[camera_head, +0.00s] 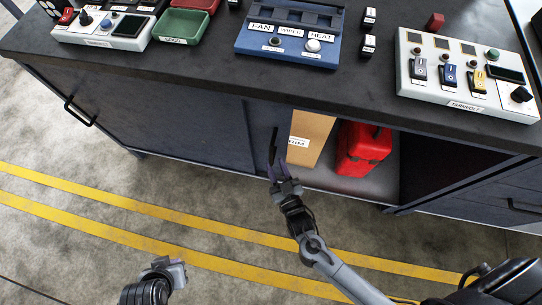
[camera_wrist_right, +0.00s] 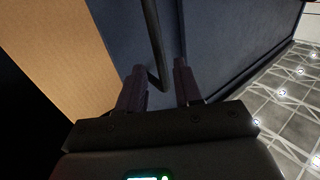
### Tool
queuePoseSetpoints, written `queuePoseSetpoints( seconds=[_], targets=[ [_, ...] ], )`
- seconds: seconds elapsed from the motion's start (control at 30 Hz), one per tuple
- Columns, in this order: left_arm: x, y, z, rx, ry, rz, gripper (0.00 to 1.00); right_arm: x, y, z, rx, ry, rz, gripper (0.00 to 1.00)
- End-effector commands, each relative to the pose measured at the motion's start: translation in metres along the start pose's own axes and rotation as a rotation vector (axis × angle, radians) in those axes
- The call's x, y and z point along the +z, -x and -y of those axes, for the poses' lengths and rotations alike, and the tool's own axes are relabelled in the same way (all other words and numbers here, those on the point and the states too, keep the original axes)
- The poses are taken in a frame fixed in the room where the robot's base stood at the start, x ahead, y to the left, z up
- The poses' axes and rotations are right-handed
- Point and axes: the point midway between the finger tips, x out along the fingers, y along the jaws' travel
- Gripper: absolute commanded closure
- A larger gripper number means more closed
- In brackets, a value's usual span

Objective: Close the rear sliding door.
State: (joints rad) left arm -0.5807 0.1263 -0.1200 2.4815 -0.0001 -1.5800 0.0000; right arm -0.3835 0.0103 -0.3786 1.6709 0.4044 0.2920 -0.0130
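The cabinet under the counter has a dark blue sliding door (camera_head: 260,135); the strip I take for the rear one shows beside another blue panel (camera_head: 190,120). A black upright bar handle (camera_head: 273,146) is on it, also seen in the right wrist view (camera_wrist_right: 154,45). The compartment to its right stands open. My right gripper (camera_head: 281,172) is at the handle's lower end. In the wrist view its fingers (camera_wrist_right: 160,72) are apart, with the bar between them and gaps visible; contact is unclear. My left gripper (camera_head: 168,268) is low at the left, away from the cabinet; its fingers are unclear.
In the opening stand a brown box (camera_head: 311,135) and a red container (camera_head: 362,148). The counter (camera_head: 210,60) above holds a blue control panel (camera_head: 290,35), a white switch panel (camera_head: 465,75) and a green tray (camera_head: 184,25). The floor with yellow lines (camera_head: 120,208) is clear.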

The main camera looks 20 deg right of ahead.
Motion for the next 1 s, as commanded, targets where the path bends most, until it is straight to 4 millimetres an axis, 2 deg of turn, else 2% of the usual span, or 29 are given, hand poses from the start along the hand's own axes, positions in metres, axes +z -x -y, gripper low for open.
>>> queuePoseSetpoints(
  seconds=[0.1,0.3,0.5,0.77,1.0],
  targets=[
    [0.003,-0.009,0.0,-0.001,-0.001,0.0,1.0,0.002,-0.02,0.0,0.0,0.0,-0.003,0.66],
    [0.005,-0.016,0.0,-0.001,-0.001,0.001,1.0,0.002,-0.041,0.0,0.0,0.0,-0.001,0.66],
    [0.005,-0.018,-0.002,0.003,0.004,0.0,1.0,0.001,-0.049,0.0,0.0,0.0,0.001,0.66],
    [0.005,-0.018,-0.004,0.009,0.012,-0.001,1.0,0.0,-0.049,0.0,0.0,0.0,0.001,0.66],
    [0.005,-0.018,-0.003,0.008,0.011,-0.001,1.0,0.0,-0.049,0.0,0.0,0.0,0.001,1.0]
  ],
)
